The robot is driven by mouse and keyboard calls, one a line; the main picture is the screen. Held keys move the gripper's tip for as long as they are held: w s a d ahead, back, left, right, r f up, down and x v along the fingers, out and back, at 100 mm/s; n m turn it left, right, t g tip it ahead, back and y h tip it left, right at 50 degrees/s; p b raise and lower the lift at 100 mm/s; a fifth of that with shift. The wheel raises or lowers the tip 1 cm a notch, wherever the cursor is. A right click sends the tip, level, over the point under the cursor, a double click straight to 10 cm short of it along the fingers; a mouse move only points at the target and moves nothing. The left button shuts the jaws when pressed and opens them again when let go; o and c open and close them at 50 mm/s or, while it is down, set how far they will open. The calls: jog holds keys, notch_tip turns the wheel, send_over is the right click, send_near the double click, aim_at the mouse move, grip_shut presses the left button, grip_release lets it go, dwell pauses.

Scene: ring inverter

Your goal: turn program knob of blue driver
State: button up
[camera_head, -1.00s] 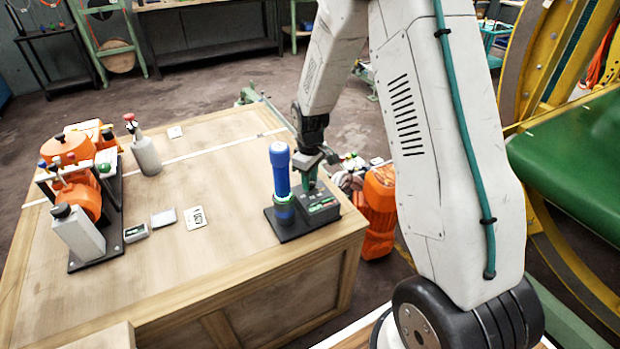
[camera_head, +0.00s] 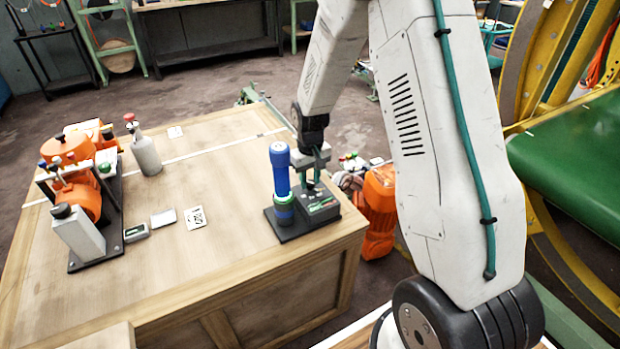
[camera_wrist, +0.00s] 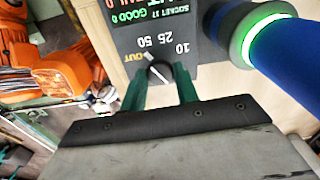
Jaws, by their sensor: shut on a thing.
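The blue driver (camera_head: 281,172) stands upright on a dark base near the right front corner of the wooden bench, with a lit green ring at its lower part. Beside it is a dark control box (camera_head: 322,211) with green text. The driver also shows at upper right in the wrist view (camera_wrist: 285,60). My gripper (camera_head: 311,184) points down at the box. In the wrist view its green fingers (camera_wrist: 160,88) are shut on the program knob (camera_wrist: 160,72), one on each side. The knob has a white pointer line; OUT, 25, 50 and 10 are printed around it, upside down.
An orange machine (camera_head: 75,175) on a black plate stands at the bench's left, near a grey bottle (camera_head: 146,155). Small cards (camera_head: 195,217) lie mid-bench. Another orange machine (camera_head: 380,205) is beyond the right edge. The bench middle is mostly clear.

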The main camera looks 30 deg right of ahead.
aim_at(310, 182)
jog(key=shift+m, duration=1.2)
jog(key=o, duration=1)
jog(key=shift+c, duration=0.2)
notch_tip(310, 182, up, 8)
jog(key=shift+f, duration=0.1)
